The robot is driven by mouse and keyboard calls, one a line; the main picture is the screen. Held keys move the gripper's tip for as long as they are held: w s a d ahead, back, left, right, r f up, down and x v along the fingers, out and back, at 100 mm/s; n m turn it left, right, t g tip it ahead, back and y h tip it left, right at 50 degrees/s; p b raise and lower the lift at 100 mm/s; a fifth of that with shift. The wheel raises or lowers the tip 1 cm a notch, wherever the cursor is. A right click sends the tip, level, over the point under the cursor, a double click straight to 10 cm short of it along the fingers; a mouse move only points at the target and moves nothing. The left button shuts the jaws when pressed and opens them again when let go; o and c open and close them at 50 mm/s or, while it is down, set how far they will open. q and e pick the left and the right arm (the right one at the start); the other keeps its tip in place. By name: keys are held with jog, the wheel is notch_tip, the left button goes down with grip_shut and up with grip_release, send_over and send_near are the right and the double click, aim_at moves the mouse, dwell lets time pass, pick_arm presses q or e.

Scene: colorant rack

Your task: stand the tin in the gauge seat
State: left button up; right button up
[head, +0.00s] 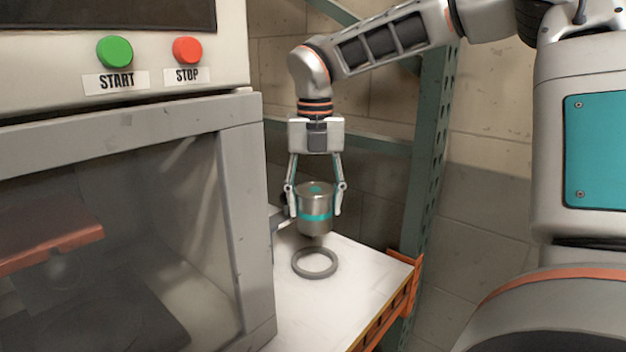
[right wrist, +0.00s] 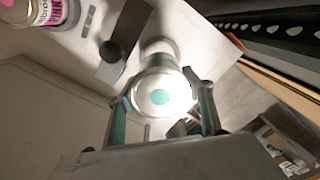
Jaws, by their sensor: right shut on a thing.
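The tin (head: 315,224) is a silver cylinder with a teal band and a teal dot on its lid. My right gripper (head: 314,208) points down and is shut on it, one finger on each side. The tin hangs about upright above the shelf, with a gap below it. A grey ring (head: 315,274), which looks like the gauge seat, lies on the white shelf just below the tin, with its middle empty. In the right wrist view the tin's lid (right wrist: 160,98) faces the camera between the fingers and hides most of what is below. My left gripper is out of view.
A machine with a clear door (head: 130,230) and START and STOP buttons stands close on the left. The white shelf (head: 345,300) has an orange edge beam on the right, by a green post (head: 425,150). A pink-labelled container (right wrist: 50,12) stands on the shelf.

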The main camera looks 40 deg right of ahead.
jog(key=shift+f+b, duration=0.3)
jog(key=shift+f, duration=4.4)
jog(key=shift+f, duration=0.15)
jog(key=o, duration=1.7)
notch_tip(320, 180, up, 12)
jog(key=shift+r+p, duration=0.2)
jog(key=shift+p, duration=0.2)
